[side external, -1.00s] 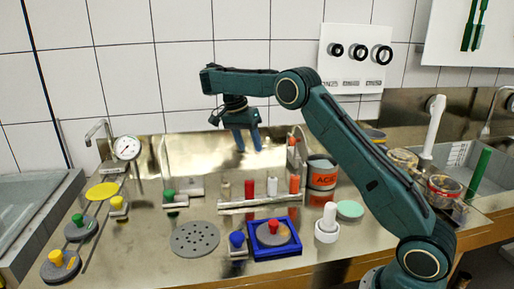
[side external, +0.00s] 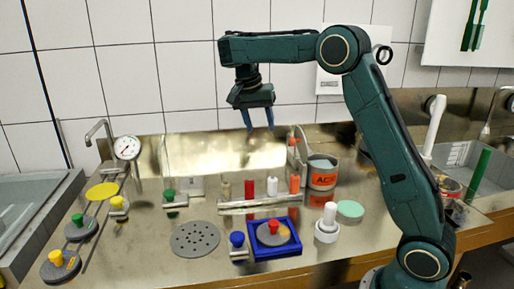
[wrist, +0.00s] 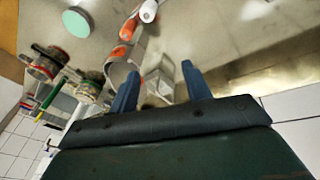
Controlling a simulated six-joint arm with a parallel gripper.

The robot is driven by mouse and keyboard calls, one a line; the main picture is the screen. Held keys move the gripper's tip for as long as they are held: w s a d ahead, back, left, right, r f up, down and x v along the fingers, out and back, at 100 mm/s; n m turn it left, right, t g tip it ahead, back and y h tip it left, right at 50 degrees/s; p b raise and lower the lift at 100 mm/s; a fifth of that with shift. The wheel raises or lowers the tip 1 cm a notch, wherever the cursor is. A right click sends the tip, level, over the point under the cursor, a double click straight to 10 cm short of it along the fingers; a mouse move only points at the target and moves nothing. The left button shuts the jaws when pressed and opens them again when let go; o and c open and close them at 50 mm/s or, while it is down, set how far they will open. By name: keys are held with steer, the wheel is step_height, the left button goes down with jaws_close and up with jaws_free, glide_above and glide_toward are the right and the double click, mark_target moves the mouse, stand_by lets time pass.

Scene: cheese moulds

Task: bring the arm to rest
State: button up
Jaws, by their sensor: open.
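My gripper (side external: 259,118) hangs in the air above the back of the steel bench, with its blue fingers pointing down. The fingers are apart and nothing is between them. In the wrist view my gripper (wrist: 160,85) also shows two separate blue fingers with bench and items beyond. My arm is raised and bent at the elbow, with its forearm roughly level.
Below stands a rack (side external: 262,204) with red, white and orange pegs. A grey can (side external: 322,173) labelled in orange is right of it. A blue tray (side external: 258,254) holds a red-knobbed disc. A perforated disc (side external: 195,239) lies left. The air around the gripper is clear.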

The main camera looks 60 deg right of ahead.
steer(key=s+a+r+n+t, duration=0.2)
steer(key=s+a+r+n, duration=0.15)
steer(key=s, duration=0.25)
steer(key=s+a+r+n+t, duration=0.2)
steer(key=s+r+n, duration=0.15)
steer(key=s, duration=0.35)
steer(key=s+a+f+n+t+y, duration=0.1)
steer(key=s+a+f+n, duration=0.2)
steer(key=s, duration=0.4)
steer(key=s+a+f+n+t+y, duration=0.1)
steer(key=s+a+f+n+y, duration=0.1)
steer(key=s+a+f+n, duration=0.2)
steer(key=s+a+f, duration=0.1)
steer(key=s+a, duration=0.2)
steer(key=shift+s+t, duration=0.25)
steer(key=shift+t, duration=0.05)
